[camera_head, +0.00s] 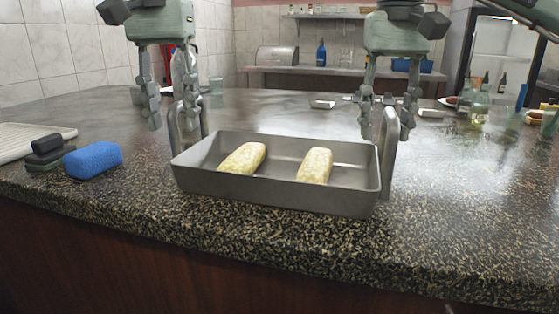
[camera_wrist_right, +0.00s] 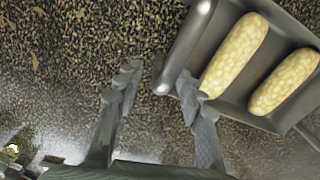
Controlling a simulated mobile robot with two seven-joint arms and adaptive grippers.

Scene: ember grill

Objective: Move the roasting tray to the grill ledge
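The grey metal roasting tray (camera_head: 275,190) sits on the dark speckled counter near its front edge, with two pale yellow oblong food pieces (camera_head: 243,158) (camera_head: 314,166) inside. It has an upright handle at each end. My left gripper (camera_head: 171,120) is open at the left handle (camera_head: 191,128); whether it touches is unclear. My right gripper (camera_head: 387,122) is open above and around the right handle (camera_head: 388,150). In the right wrist view, the handle (camera_wrist_right: 182,45) reaches between the spread fingertips (camera_wrist_right: 158,84). I cannot make out a grill ledge.
A blue sponge (camera_head: 93,160) and dark blocks (camera_head: 46,152) lie left of the tray, by a white ribbed board (camera_head: 22,142). Bottles (camera_head: 478,105) and plates stand at the back right. The counter (camera_head: 460,190) right of the tray is clear.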

